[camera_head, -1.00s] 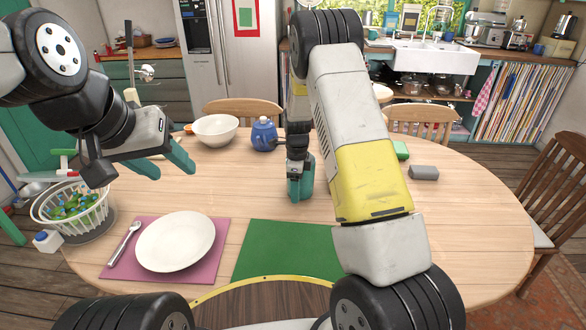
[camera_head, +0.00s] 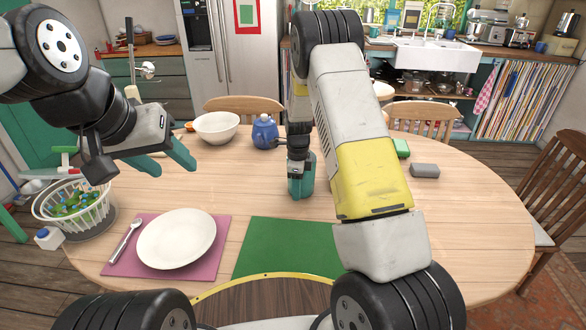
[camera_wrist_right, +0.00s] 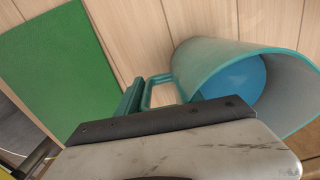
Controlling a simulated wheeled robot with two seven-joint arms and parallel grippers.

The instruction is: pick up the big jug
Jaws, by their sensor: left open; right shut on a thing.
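A big teal jug (camera_wrist_right: 194,66) with a blue inside and a loop handle (camera_wrist_right: 150,90) shows in the right wrist view, on the right, its open top facing the camera. In the head view my right arm hides it. My right gripper (camera_head: 301,179) points down low over the table and is shut on the jug's handle; a teal finger shows at the handle in the wrist view, though its exact contact is partly hidden. My left gripper (camera_head: 172,160) is open and empty above the left side of the table.
A white bowl (camera_head: 216,127) and blue lidded pot (camera_head: 265,133) stand at the back. A white plate (camera_head: 176,238) lies on a pink mat (camera_head: 125,264), beside a green mat (camera_head: 285,248). A white basket (camera_head: 93,214) is far left. A grey block (camera_head: 425,170) lies right.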

